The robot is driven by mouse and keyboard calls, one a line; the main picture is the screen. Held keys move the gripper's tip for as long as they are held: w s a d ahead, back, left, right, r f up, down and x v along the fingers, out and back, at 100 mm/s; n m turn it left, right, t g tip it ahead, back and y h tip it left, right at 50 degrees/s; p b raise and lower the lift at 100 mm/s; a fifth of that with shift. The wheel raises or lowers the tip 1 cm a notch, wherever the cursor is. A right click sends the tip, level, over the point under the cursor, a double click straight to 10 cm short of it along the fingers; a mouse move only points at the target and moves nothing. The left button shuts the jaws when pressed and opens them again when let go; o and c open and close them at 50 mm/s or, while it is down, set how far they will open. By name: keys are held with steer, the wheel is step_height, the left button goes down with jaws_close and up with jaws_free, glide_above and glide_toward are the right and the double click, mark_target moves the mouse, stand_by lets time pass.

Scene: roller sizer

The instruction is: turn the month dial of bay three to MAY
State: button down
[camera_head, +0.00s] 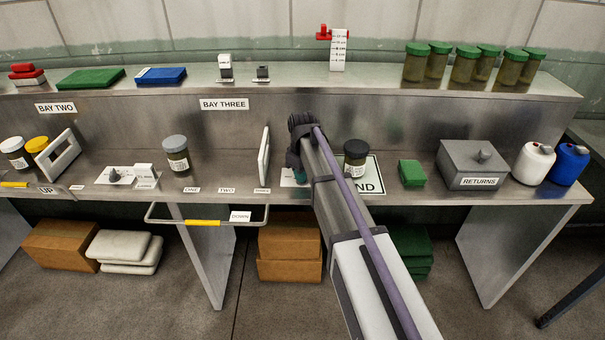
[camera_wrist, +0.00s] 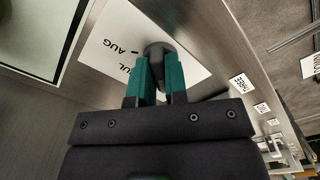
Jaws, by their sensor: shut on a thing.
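The month dial's dark round knob (camera_wrist: 157,48) stands on a white plate (camera_wrist: 192,68) in the wrist view. The letters UL and the word AUG show on the plate to the left of the knob; MAY is not visible. The knob's pointer is hidden. My gripper (camera_wrist: 160,68) is shut on the knob, with a teal finger on each side. In the head view my gripper (camera_head: 299,174) is low over the bench, and my arm hides the knob and most of the plate (camera_head: 287,180). The BAY THREE sign (camera_head: 224,104) is on the back panel to the left.
A white upright frame (camera_head: 264,156) stands just left of my gripper. A dark-lidded jar (camera_head: 355,157) stands close on the right, on a black-edged sign (camera_head: 374,173). A green box (camera_head: 412,173) and a RETURNS box (camera_head: 479,165) are farther right. A rail (camera_head: 160,220) hangs at the front edge.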

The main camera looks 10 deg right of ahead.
steer(key=shift+n, duration=0.6)
steer(key=c, duration=1.1)
jaws_free()
steer(key=shift+c, duration=0.2)
steer(key=shift+r, duration=0.1)
step_height(320, 180, up, 11)
steer(key=p, duration=1.1)
steer(key=shift+f, duration=0.2)
